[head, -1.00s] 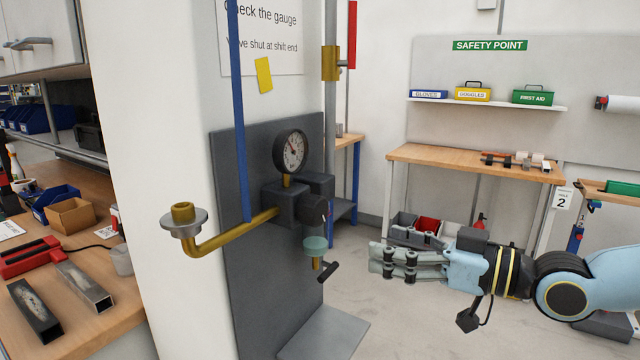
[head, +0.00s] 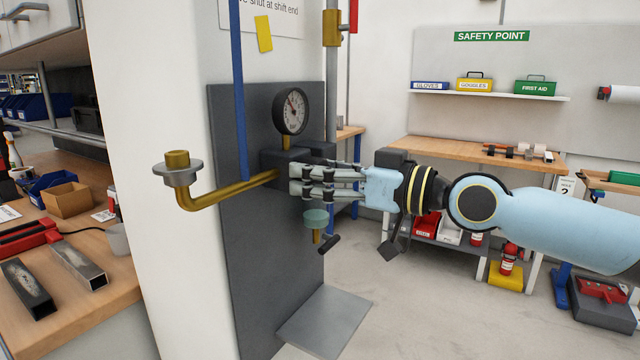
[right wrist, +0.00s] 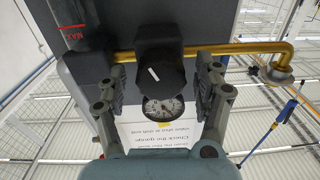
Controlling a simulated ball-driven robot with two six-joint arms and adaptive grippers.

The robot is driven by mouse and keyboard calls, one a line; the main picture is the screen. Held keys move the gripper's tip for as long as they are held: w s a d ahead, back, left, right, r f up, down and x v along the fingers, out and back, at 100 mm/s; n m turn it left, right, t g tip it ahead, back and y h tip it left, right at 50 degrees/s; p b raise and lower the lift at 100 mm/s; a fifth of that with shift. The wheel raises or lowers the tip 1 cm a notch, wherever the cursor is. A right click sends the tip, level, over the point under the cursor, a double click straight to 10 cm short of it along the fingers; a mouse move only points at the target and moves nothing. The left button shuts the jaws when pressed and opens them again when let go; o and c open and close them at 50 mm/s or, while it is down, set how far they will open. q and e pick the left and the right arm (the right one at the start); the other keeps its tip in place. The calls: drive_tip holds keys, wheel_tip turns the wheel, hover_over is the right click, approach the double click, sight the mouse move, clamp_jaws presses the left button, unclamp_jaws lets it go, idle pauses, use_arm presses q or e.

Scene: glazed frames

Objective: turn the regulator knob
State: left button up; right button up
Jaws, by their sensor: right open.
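The black regulator knob (right wrist: 160,75) with a white pointer line shows in the right wrist view, on the front of the dark regulator body. In the head view my fingers hide it. My right gripper (head: 293,181) is open in front of the regulator body (head: 272,163). In the right wrist view its fingers (right wrist: 160,87) stand apart on both sides of the knob, with visible gaps; I cannot tell how deep they reach. The round gauge (head: 291,110) sits above the regulator body. My left gripper is not in view.
A brass pipe (head: 222,194) runs left from the regulator body.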

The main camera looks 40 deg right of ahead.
drive_tip(key=c, duration=1.2)
drive_tip(key=shift+o, duration=0.2)
